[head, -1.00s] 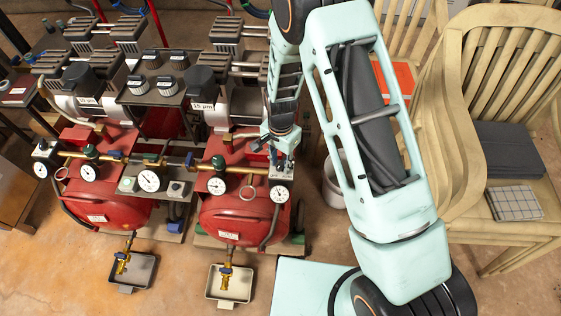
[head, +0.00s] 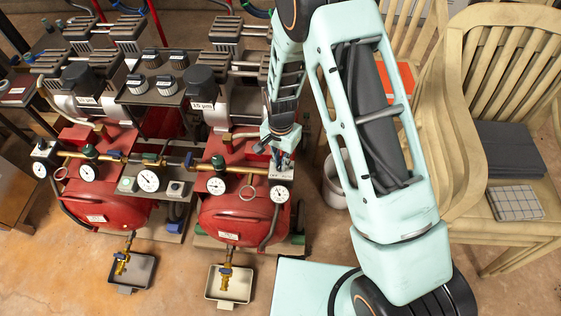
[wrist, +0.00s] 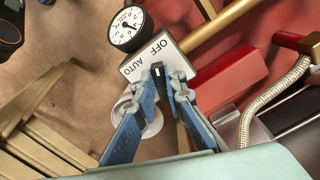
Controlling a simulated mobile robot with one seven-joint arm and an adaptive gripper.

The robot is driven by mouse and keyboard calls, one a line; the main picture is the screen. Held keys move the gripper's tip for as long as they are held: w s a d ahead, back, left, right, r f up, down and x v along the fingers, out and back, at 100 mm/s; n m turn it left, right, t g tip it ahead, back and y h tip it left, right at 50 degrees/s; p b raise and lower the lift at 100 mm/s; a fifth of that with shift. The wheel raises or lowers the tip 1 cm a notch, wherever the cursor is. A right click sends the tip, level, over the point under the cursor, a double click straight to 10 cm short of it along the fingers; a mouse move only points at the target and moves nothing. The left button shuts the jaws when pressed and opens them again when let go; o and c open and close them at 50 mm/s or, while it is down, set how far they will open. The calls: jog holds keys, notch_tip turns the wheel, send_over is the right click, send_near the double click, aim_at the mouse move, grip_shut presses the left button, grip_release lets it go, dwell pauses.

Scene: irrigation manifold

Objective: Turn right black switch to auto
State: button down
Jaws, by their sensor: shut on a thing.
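The right black switch (wrist: 158,77) is on a pale plate (wrist: 143,62) marked OFF and AUTO, and it shows between my blue fingers in the wrist view. My gripper (wrist: 169,75) is shut on this switch. My fingers hide part of it, so I cannot tell exactly which mark it points to. In the head view my gripper (head: 283,158) is at the right end of the brass manifold, over the right plate (head: 281,173). The switch itself is too small and covered to make out there.
A round gauge (wrist: 127,27) sits right beside the plate. The brass pipe (head: 172,162) and red tanks (head: 240,222) lie to the left. A white bucket (head: 336,185) and wooden chairs (head: 455,130) stand to the right.

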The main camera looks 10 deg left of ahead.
jog(key=n+b, duration=0.1)
jog(key=n, duration=0.4)
jog(key=shift+d, duration=0.15)
jog(key=n+b, duration=0.1)
jog(key=n, duration=0.4)
jog(key=shift+d, duration=0.2)
jog(key=shift+n, duration=0.3)
jog(key=c, duration=2)
grip_release()
jog(key=shift+r, duration=0.1)
notch_tip(320, 180, up, 12)
jog(key=shift+f, duration=0.1)
